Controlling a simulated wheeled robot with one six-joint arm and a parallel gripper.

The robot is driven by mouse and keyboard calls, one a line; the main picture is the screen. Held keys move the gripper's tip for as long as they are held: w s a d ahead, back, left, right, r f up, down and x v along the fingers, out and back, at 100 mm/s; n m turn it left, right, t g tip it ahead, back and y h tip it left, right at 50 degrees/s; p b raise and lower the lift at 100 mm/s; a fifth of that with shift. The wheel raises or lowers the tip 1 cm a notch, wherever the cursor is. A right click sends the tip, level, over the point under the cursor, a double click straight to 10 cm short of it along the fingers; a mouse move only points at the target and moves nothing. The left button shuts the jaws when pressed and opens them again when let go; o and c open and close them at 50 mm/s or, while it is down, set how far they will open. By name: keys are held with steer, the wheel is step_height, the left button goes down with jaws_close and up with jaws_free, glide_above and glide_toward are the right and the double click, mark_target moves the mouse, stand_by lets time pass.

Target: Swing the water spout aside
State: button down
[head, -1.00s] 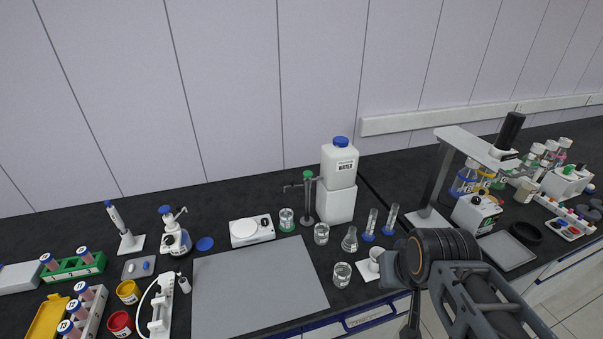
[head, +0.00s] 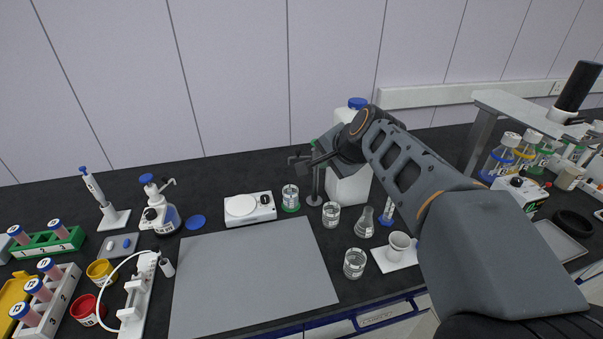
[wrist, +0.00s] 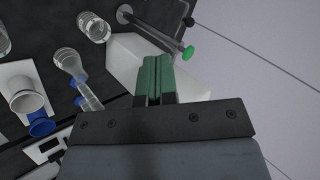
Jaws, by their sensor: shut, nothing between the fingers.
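The water spout's grey post (head: 316,187) stands in front of the white water container (head: 349,187), and its thin dark arm (head: 294,160) points left, above a glass beaker (head: 290,193) on a green coaster. In the wrist view the post (wrist: 150,31) runs up to a green cap (wrist: 188,53). My gripper (head: 313,164) is beside the top of the spout, partly covering it in the head view. In the wrist view its green fingertips (wrist: 157,62) are shut together with nothing between them, apart from the cap. I cannot tell whether it touches the spout arm.
A white balance (head: 249,208) stands left of the spout. Glass beakers (head: 331,214), a flask (head: 364,222) and a cup (head: 398,244) stand in front of the container. The grey mat (head: 250,278) is bare.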

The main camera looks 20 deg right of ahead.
mark_target(299, 154)
steer(key=w+f+m, duration=0.1)
steer(key=w+f, duration=0.1)
steer(key=w, duration=0.2)
steer(key=w+f+m+t, duration=0.1)
steer(key=w+f, duration=0.1)
steer(key=w, duration=0.3)
steer(key=w+f+m+b, duration=0.1)
steer(key=w+f, duration=0.2)
steer(key=w, duration=0.2)
steer(key=shift+a+f, duration=0.1)
steer(key=shift+a, duration=0.25)
steer(key=shift+w+a+f, duration=0.2)
steer(key=shift+w, duration=0.6)
